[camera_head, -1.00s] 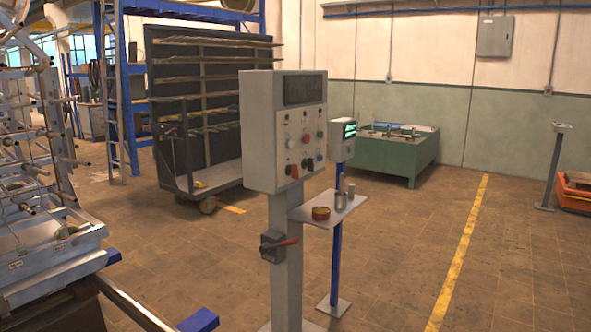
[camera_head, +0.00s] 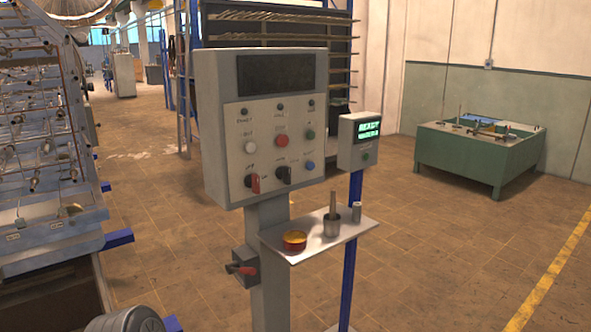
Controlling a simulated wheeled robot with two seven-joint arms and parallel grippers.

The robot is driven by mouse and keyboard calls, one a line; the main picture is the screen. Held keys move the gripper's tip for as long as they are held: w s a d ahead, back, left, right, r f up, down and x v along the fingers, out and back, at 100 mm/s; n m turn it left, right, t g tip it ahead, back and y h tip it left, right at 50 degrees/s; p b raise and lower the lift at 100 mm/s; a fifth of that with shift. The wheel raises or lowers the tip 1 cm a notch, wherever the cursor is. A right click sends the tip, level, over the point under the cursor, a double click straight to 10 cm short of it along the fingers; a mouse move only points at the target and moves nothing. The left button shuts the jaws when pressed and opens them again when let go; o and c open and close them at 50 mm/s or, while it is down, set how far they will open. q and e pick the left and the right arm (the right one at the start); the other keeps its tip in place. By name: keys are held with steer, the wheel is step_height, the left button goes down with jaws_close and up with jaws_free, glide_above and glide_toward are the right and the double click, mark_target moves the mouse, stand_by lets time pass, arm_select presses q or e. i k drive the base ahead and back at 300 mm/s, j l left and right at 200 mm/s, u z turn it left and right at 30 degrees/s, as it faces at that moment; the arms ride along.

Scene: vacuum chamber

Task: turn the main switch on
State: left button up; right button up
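A grey control panel (camera_head: 262,125) stands on a grey post, with a dark display window on top and rows of buttons and knobs. A red-handled knob (camera_head: 254,183) is at its lower left, beside a black knob (camera_head: 284,174). A dark switch box (camera_head: 246,266) with a red handle (camera_head: 241,270) is mounted on the post below; the handle lies about level. I cannot tell which of these is the main switch. Neither of my grippers is in view.
A small shelf (camera_head: 345,234) beside the post holds an orange-brown dish (camera_head: 294,240) and metal cups. A small display box (camera_head: 359,140) with lit green text stands on a blue pole behind. Metal racking (camera_head: 45,235) fills the left. Floor at right is open before a green table (camera_head: 462,160).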

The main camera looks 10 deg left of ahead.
mark_target(252, 181)
steer(key=i+l, duration=0.15)
steer(key=l, duration=0.2)
steer(key=i+l+u, duration=0.1)
steer(key=l, duration=0.25)
steer(key=i+l, duration=0.2)
steer(key=l, duration=0.15)
steer(key=i+l+u, duration=0.1)
steer(key=l, duration=0.3)
steer(key=i+l, duration=0.2)
steer(key=l, duration=0.15)
steer(key=i+l, duration=0.15)
steer(key=l, duration=0.25)
steer(key=u, duration=0.05)
